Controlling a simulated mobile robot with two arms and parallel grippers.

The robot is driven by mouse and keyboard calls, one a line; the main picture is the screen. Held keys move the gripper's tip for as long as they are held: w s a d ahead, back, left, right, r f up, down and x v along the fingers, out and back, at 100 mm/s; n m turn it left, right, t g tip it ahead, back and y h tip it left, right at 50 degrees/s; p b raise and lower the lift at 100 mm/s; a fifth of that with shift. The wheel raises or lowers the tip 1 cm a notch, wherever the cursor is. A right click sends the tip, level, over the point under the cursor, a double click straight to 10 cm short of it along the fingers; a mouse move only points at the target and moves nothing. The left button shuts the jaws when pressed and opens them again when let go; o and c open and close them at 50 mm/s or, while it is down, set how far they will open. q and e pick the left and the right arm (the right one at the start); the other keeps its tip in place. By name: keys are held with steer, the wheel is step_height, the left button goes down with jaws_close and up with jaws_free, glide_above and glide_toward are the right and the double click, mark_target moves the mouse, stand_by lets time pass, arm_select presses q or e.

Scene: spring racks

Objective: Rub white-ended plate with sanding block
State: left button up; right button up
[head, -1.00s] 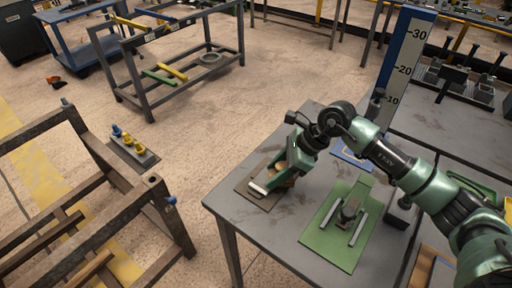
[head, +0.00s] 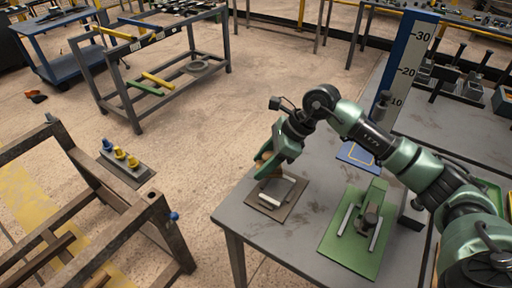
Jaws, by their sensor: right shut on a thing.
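My right gripper (head: 270,167) is shut on a tan, wood-coloured block (head: 264,157), which looks like the sanding block. It is at the far left of the plate; the gripper hides part of the block, and I cannot tell whether the block touches the plate. My left gripper is not in view.
A green plate (head: 338,257) with grey bars and a dark clamp-like part lies to the right on the grey table (head: 266,231). A blue upright scale (head: 402,60) stands behind. A brown frame (head: 160,225) stands left of the table, with floor between.

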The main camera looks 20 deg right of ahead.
steer(key=shift+s+d+r+p, duration=0.1)
steer(key=shift+s+r+p, duration=0.1)
steer(key=shift+r, duration=0.35)
steer(key=shift+s+d+r+p, duration=0.1)
steer(key=shift+r+p, duration=0.05)
steer(key=shift+r, duration=0.4)
steer(key=shift+w+r, duration=0.1)
steer(key=shift+r, duration=0.25)
steer(key=shift+w+a+r+p, duration=0.1)
steer(key=shift+a+r+p, duration=0.05)
steer(key=shift+r+p, duration=0.45)
steer(key=shift+r, duration=0.75)
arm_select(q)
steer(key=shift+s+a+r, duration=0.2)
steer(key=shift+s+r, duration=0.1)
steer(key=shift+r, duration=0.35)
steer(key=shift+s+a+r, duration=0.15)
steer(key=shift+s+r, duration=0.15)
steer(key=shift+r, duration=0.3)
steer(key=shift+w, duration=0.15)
